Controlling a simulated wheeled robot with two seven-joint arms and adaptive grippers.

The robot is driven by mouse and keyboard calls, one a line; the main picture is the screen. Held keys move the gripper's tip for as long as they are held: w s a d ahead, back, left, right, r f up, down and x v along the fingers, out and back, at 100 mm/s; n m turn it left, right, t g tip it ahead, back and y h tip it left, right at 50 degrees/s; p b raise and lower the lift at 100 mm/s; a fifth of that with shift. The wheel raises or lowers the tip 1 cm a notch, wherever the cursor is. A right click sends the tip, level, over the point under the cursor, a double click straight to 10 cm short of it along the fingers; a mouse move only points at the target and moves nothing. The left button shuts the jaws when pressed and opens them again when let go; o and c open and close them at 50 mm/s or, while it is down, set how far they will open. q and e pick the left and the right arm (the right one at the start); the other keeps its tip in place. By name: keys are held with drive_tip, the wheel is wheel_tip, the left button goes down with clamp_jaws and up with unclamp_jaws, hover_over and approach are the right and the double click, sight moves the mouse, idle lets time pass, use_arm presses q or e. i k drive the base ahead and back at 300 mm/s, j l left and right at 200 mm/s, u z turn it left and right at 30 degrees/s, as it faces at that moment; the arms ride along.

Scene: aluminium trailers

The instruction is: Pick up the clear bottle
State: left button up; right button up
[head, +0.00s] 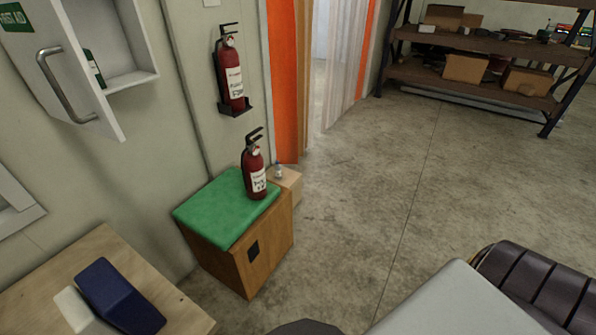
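A small, pale bottle (278,171), which looks like the clear bottle, stands upright on a light brown box (290,186). The box is beside the far right side of a wooden cabinet with a green top. The bottle is just right of a red fire extinguisher and apart from it in the picture. It is small here, so its details are hard to make out. Neither of my grippers shows in the head view.
The fire extinguisher (254,170) stands on the green-topped cabinet (240,262); another (231,72) hangs on the wall. An open first-aid cabinet (130,82) is at upper left. A wooden table (105,245) holds a dark blue object (120,297). Concrete floor (365,220) lies clear right of the box.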

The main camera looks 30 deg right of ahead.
sight(278, 168)
drive_tip(key=z, duration=0.85)
drive_tip(key=i+l+z, duration=0.35)
drive_tip(key=i+l, duration=0.15)
drive_tip(key=i+l+z, duration=0.65)
drive_tip(key=i, duration=1.25)
drive_tip(key=i+u, duration=0.45)
drive_tip(key=i, duration=0.35)
drive_tip(key=i+u, duration=0.4)
drive_tip(key=i+l+u, duration=0.15)
drive_tip(key=i+u, duration=0.15)
drive_tip(key=u, duration=0.15)
